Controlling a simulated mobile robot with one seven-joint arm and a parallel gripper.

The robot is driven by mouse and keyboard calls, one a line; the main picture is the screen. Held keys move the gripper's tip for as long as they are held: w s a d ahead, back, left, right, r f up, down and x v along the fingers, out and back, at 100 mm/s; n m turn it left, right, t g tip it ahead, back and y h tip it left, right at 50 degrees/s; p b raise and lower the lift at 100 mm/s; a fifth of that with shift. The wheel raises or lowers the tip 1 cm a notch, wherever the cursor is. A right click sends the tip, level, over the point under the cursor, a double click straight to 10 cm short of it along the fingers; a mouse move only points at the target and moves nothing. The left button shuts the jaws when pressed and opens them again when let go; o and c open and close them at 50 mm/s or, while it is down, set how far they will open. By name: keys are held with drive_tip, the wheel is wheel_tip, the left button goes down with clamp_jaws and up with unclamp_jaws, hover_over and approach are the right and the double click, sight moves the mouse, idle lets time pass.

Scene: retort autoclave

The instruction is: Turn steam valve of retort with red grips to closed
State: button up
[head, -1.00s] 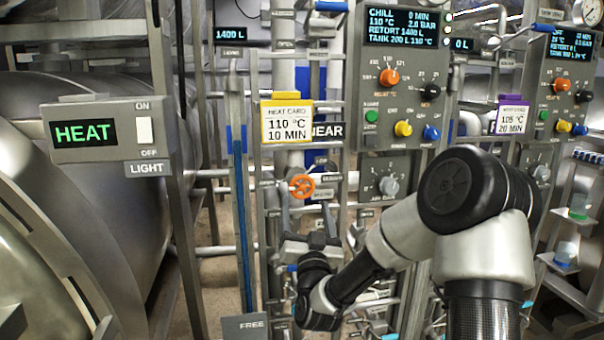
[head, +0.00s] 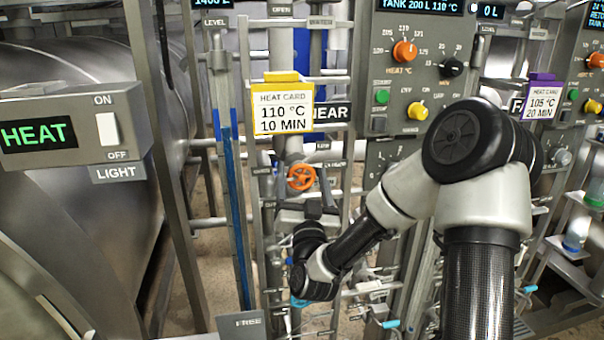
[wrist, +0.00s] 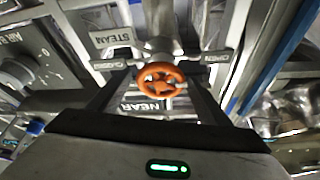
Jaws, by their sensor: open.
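The steam valve is a small orange handwheel (head: 301,177) on the pipe rack below the yellow-topped heat card. In the wrist view the orange handwheel (wrist: 160,85) lies between the two fingers of my gripper (wrist: 156,102), with a STEAM plate (wrist: 117,37) beside it and small end-position plates on either side. My gripper (head: 304,208) is open, just below the wheel in the head view. Whether the fingers touch the rim I cannot tell. No red grips are clearly visible on either retort.
A large steel vessel (head: 80,190) fills the left. Pipes and rails crowd around the wheel.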

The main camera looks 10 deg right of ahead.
drive_tip(key=c, duration=1.1)
